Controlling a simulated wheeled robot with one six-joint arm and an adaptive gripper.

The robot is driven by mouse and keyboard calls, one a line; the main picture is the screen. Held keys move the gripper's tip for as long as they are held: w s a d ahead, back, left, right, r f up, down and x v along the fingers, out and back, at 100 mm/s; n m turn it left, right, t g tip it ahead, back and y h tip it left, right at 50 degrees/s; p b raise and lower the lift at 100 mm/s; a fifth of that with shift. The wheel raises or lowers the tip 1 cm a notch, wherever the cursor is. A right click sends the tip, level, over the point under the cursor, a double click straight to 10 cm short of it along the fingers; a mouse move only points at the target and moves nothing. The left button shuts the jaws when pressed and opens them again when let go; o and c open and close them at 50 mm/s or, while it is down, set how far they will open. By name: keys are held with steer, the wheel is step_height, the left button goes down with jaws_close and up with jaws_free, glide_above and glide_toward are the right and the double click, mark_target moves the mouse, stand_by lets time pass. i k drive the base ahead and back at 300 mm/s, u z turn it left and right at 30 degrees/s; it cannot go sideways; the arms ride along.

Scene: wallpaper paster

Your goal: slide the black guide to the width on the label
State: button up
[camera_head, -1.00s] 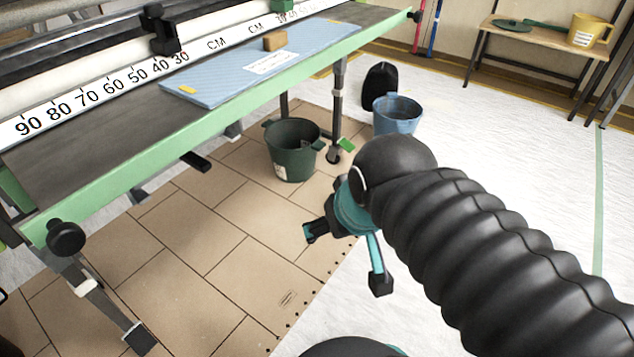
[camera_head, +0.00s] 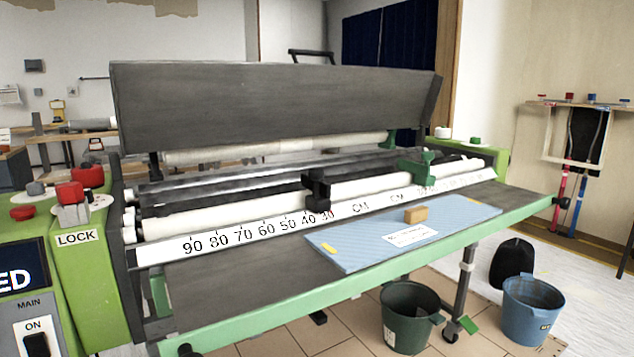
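The black guide (camera_head: 317,189) sits on the rail above the white centimetre scale (camera_head: 250,237), close to the 30 and 40 marks. The scale numbers run from 90 at the left down towards 30. A white label (camera_head: 410,235) lies on the blue sheet (camera_head: 345,248) on the table; its print is too small to read. A green guide (camera_head: 416,168) sits farther right on the same rail. My gripper is out of view.
A tan block (camera_head: 416,214) rests on the blue sheet. A green lock post with red knobs (camera_head: 76,205) stands at the left end. Dark green (camera_head: 410,318) and blue (camera_head: 531,308) buckets and a black bag (camera_head: 512,263) stand on the floor at right.

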mark_target(319, 201)
steer(key=z, duration=0.55)
steer(key=k, duration=0.65)
steer(key=z, duration=0.65)
steer(key=i, duration=0.8)
steer(key=u, duration=0.95)
steer(key=i, duration=0.85)
steer(key=u, duration=0.95)
